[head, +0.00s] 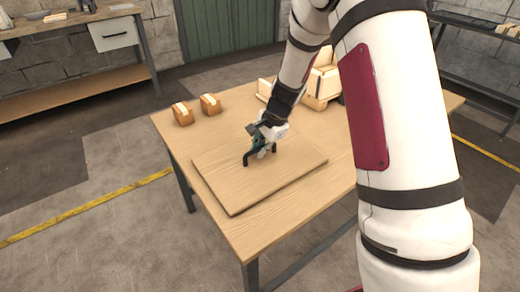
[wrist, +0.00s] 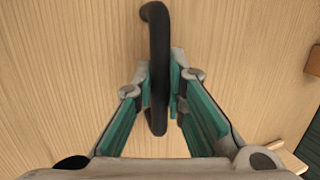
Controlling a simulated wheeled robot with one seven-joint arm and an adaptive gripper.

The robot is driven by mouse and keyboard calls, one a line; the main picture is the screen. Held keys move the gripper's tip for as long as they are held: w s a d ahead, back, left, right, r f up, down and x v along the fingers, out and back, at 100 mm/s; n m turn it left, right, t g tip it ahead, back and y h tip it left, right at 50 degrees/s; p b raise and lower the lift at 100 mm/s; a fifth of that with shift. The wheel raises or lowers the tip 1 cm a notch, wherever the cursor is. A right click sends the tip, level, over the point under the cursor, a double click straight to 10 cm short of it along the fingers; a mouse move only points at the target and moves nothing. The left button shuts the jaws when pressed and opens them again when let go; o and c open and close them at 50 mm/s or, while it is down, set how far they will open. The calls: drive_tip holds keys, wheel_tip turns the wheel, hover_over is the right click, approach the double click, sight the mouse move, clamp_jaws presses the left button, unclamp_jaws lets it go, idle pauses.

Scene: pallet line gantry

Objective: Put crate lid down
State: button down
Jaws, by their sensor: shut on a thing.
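The crate lid (head: 250,180) is a flat wooden board with a black bow handle (head: 247,158) on its top. In the head view it is over the front left part of the wooden table, and I cannot tell whether it rests on the tabletop or is slightly above it. My gripper (head: 263,150) is shut on the handle. In the wrist view, the teal fingers of my gripper (wrist: 163,92) stand on both sides of the black handle (wrist: 158,50), above the lid's wood grain (wrist: 80,60). The lid hides what is beneath it.
Two small cardboard boxes (head: 183,114) (head: 210,104) stand at the table's back left. A wooden crate-like object (head: 322,85) stands at the back, partly hidden by my arm. The table (head: 168,130) has bare room along its left edge. Workbenches (head: 80,88) stand by the walls.

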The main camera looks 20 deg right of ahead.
drive_tip(key=shift+f, duration=0.1)
drive_tip(key=c, duration=1.6)
unclamp_jaws()
drive_tip(key=shift+c, duration=0.2)
drive_tip(key=s+r+n+p, duration=0.1)
drive_tip(key=s+r+n, duration=0.1)
drive_tip(key=s+r, duration=0.5)
drive_tip(key=s+r+n+p, duration=0.1)
drive_tip(key=s+r+p, duration=0.15)
drive_tip(key=r, duration=0.95)
drive_tip(key=s+a+r+n, duration=0.2)
drive_tip(key=s+r+n, duration=0.3)
drive_tip(key=s, duration=0.6)
drive_tip(key=s+d+n+h, duration=0.1)
drive_tip(key=s+n, duration=0.2)
drive_tip(key=s, duration=0.7)
drive_tip(key=s+d+r+n+g+h, duration=0.1)
drive_tip(key=s+n, duration=0.2)
drive_tip(key=s, duration=0.8)
drive_tip(key=shift+r+h+b, duration=0.2)
drive_tip(key=shift+h+b, duration=0.1)
drive_tip(key=shift+b, duration=0.1)
